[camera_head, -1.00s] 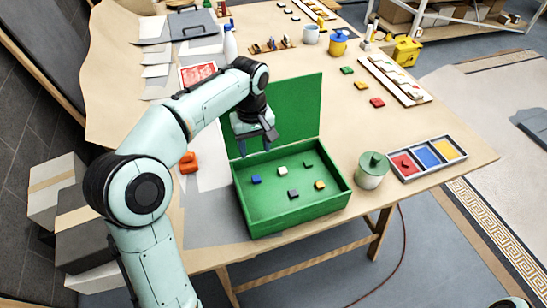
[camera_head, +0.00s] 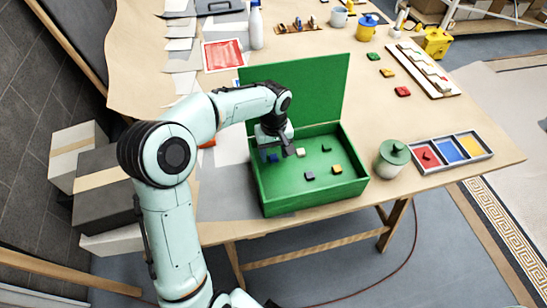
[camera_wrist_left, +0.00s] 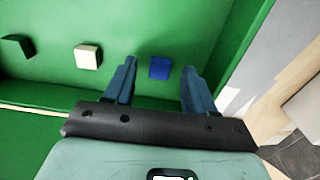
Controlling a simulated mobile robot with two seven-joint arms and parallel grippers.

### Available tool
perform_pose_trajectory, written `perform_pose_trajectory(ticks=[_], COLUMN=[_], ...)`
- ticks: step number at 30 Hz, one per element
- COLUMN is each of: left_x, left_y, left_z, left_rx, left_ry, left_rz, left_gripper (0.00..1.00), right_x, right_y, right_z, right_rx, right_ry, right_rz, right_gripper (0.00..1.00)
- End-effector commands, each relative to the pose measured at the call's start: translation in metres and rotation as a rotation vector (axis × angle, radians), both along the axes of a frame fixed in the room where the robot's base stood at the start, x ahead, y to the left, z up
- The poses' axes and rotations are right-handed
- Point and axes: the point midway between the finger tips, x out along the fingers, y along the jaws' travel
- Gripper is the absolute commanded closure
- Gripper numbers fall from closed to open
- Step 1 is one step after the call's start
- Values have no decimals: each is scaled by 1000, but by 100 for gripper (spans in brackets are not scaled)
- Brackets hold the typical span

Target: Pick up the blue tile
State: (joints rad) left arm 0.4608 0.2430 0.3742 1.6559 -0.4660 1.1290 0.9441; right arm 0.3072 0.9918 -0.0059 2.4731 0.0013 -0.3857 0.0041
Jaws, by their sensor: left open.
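The blue tile (camera_head: 272,158) lies on the floor of the open green box (camera_head: 290,207), near its left wall. In the left wrist view the blue tile (camera_wrist_left: 160,68) shows beyond and between the two fingers, apart from them. My left gripper (camera_head: 278,152) is over the left part of the box, above the tile. In the left wrist view my left gripper (camera_wrist_left: 160,80) is open and empty. The gripper partly hides the tile's surroundings in the head view. My right gripper is not seen.
A white tile (camera_head: 301,152), a dark tile (camera_head: 309,176) and a yellow tile (camera_head: 337,169) lie in the same box. The box's raised lid (camera_head: 315,90) stands behind. A green lidded jar (camera_head: 391,158) and a tray with coloured compartments (camera_head: 487,150) are to the right.

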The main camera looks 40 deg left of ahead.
Motion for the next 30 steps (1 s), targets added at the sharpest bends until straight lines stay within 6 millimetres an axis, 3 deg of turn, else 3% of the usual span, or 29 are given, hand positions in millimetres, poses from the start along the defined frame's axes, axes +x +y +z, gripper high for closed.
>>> perform_pose_trajectory(ticks=[3, 10, 15, 25, 30], left_x=[0, 0, 0, 0, 1], left_y=[0, 0, 0, 0, 0], left_z=[-9, -9, -9, -8, 3], left_rx=[-2, -2, -2, -1, 0], left_ry=[1, -1, -1, -2, -4], left_rz=[1, 1, 0, 0, 0], left_gripper=[45, 48, 100, 100, 100], right_x=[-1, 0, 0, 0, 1], right_y=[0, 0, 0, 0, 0], right_z=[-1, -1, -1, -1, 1], right_rx=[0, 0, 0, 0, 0], right_ry=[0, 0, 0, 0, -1], right_rz=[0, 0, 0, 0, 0], right_gripper=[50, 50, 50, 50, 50])
